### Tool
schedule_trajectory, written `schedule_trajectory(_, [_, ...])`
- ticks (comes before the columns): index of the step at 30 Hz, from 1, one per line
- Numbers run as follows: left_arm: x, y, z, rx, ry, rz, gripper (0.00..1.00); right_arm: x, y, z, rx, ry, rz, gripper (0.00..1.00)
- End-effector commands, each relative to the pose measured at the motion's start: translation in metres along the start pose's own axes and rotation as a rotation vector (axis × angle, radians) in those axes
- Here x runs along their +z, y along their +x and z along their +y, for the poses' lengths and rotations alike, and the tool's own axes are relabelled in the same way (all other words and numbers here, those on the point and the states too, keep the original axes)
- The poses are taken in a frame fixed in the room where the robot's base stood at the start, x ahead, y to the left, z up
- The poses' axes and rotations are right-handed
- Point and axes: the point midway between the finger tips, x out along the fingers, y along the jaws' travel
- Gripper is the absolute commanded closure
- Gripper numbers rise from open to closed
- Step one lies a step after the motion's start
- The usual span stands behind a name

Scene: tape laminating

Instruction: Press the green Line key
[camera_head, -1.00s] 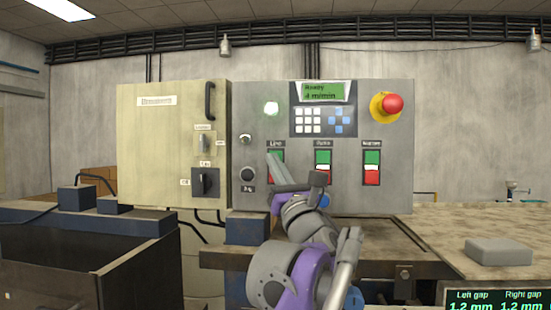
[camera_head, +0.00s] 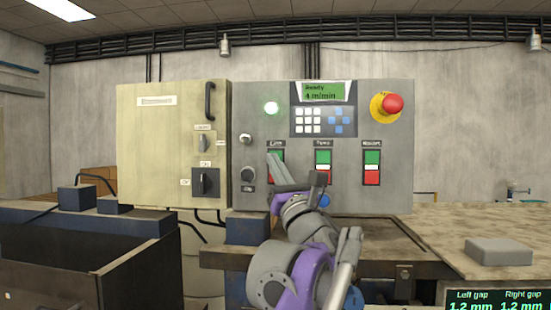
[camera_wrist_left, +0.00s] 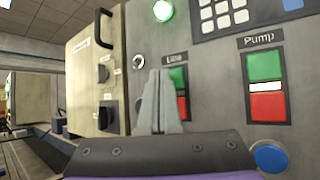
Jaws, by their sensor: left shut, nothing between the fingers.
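The Line key pair sits on the grey control panel, a green key above a red one. In the left wrist view the green Line key (camera_wrist_left: 178,78) shows just right of my left gripper's fingertips, and part of the red key shows below it. In the head view the green Line key (camera_head: 280,154) is partly hidden behind the fingers. My left gripper (camera_head: 270,156) is shut and empty, its tips pointing up at the key's left side. It also shows in the left wrist view (camera_wrist_left: 153,75). Whether the tips touch the panel I cannot tell. My right gripper is not in view.
The panel also bears the middle key pair (camera_head: 322,165), the right key pair (camera_head: 372,167), a red emergency button (camera_head: 392,104), a lit lamp (camera_head: 271,108) and a display (camera_head: 324,92). A beige cabinet (camera_head: 160,140) stands left. A grey block (camera_head: 498,251) lies on the table at right.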

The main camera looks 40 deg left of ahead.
Motion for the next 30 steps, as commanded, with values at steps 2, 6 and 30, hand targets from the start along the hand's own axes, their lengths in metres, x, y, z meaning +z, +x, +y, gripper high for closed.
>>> schedule_trajectory(2, [0.0000,0.0000,0.0000,0.000,0.000,0.000,1.00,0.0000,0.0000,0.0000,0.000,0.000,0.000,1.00])
schedule_trajectory(6, [0.0000,0.0000,0.0000,0.000,0.000,0.000,1.00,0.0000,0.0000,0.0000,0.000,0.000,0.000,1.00])
schedule_trajectory(30, [-0.0045,0.0060,-0.0044,0.000,0.000,0.000,1.00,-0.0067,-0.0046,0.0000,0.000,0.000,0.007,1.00])
